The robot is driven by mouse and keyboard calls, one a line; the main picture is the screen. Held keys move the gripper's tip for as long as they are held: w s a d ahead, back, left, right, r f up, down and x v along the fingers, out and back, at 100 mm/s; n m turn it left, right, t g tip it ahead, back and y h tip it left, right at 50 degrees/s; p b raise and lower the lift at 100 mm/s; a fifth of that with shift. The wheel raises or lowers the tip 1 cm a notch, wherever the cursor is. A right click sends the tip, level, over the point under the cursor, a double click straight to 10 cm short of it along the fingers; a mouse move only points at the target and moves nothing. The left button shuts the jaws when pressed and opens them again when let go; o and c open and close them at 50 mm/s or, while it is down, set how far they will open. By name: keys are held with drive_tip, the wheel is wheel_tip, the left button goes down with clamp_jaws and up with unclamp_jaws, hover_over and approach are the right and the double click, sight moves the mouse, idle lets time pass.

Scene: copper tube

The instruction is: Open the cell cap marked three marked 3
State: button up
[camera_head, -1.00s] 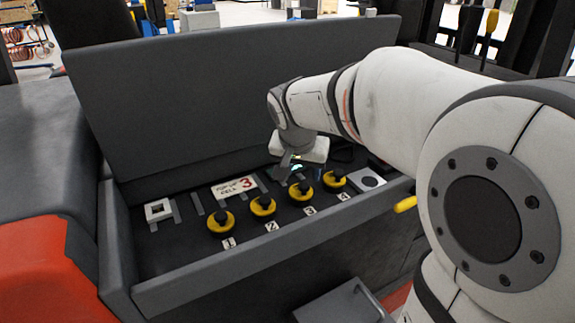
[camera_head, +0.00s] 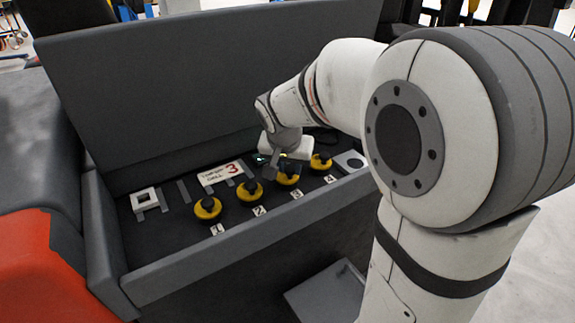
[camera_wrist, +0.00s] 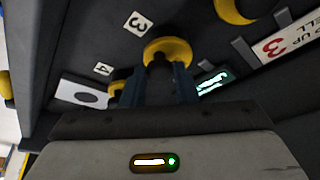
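The yellow cap with a dark top marked 3 (camera_head: 289,177) sits in the battery tray, third from the left in a row of similar caps. In the wrist view this cap (camera_wrist: 167,48) lies just beyond my fingertips, with its label 3 (camera_wrist: 138,24) beside it. My gripper (camera_head: 270,172) is low over the row, close to cap 3. In the wrist view my gripper (camera_wrist: 158,80) has its two fingers apart, with the dark top of the cap between them. I cannot tell whether they touch it.
Cap 1 (camera_head: 208,208), cap 2 (camera_head: 250,190) and cap 4 (camera_head: 321,162) stand in the same row. A sign with a red 3 (camera_head: 220,174) lies behind. A raised grey lid (camera_head: 200,85) rises behind the tray, and a front wall (camera_head: 240,250) borders it.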

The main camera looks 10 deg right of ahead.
sight(284, 175)
drive_tip(key=c, duration=0.3)
drive_tip(key=shift+a, duration=0.3)
drive_tip(key=shift+c, duration=0.6)
drive_tip(key=shift+d, duration=0.3)
drive_tip(key=g+p, duration=0.1)
drive_tip(key=p, duration=0.1)
drive_tip(key=w+r+g+p, duration=0.1)
drive_tip(key=p, duration=0.1)
drive_tip(key=shift+a+r+h, duration=0.15)
drive_tip(key=shift+r+h, duration=0.05)
drive_tip(key=shift+h, duration=0.1)
drive_tip(key=g+p, duration=0.1)
drive_tip(key=w+g+p, duration=0.1)
drive_tip(key=p, duration=0.1)
drive_tip(key=shift+w+a+r+n+h+p, duration=0.2)
drive_tip(key=shift+r+n+h+p, duration=0.1)
drive_tip(key=shift+r+h, duration=0.1)
drive_tip(key=shift+w+a+g+p, duration=0.1)
drive_tip(key=shift+w+g+p, duration=0.2)
drive_tip(key=shift+g+p, duration=0.45)
drive_tip(key=shift+f+h, duration=0.1)
drive_tip(key=shift+h, duration=0.2)
